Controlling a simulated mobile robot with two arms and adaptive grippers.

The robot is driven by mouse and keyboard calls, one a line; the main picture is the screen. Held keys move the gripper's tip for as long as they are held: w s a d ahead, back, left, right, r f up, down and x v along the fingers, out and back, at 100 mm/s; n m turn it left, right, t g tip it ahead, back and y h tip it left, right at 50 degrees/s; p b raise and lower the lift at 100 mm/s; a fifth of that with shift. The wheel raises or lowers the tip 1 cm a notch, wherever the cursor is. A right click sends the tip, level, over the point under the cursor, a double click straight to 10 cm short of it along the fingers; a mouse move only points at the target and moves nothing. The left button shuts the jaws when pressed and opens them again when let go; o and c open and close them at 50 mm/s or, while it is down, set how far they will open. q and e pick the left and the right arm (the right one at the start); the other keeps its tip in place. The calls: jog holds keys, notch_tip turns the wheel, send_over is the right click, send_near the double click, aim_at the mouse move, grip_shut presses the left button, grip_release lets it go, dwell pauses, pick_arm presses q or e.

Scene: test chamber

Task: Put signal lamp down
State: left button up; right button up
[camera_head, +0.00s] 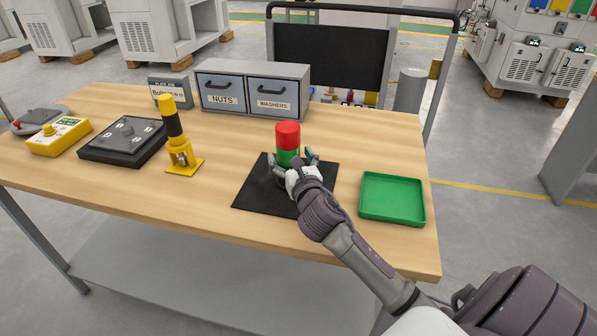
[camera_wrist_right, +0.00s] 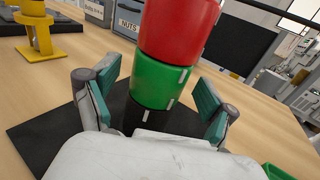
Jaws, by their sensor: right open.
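The signal lamp (camera_head: 288,139) has a red top section and a green section below, with a dark base. It stands upright over the black mat (camera_head: 250,196) on the wooden table. In the right wrist view the lamp (camera_wrist_right: 172,85) rises between the fingers, with a gap on each side. My right gripper (camera_head: 293,163) is open around the lamp's lower part; it also shows in the right wrist view (camera_wrist_right: 155,100). The gripper hides part of the lamp's base in the head view. My left gripper is not in view.
A green tray (camera_head: 392,222) lies right of the mat. Behind stands a grey drawer unit (camera_head: 252,68) labelled NUTS and WASHERS. A yellow-and-black post (camera_head: 172,128), a dark box (camera_head: 124,139) and a yellow control box (camera_head: 59,136) stand left. Bare table lies between post and mat.

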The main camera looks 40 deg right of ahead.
jog(key=v, duration=1)
jog(key=shift+b, duration=0.45)
jog(key=shift+s, duration=0.1)
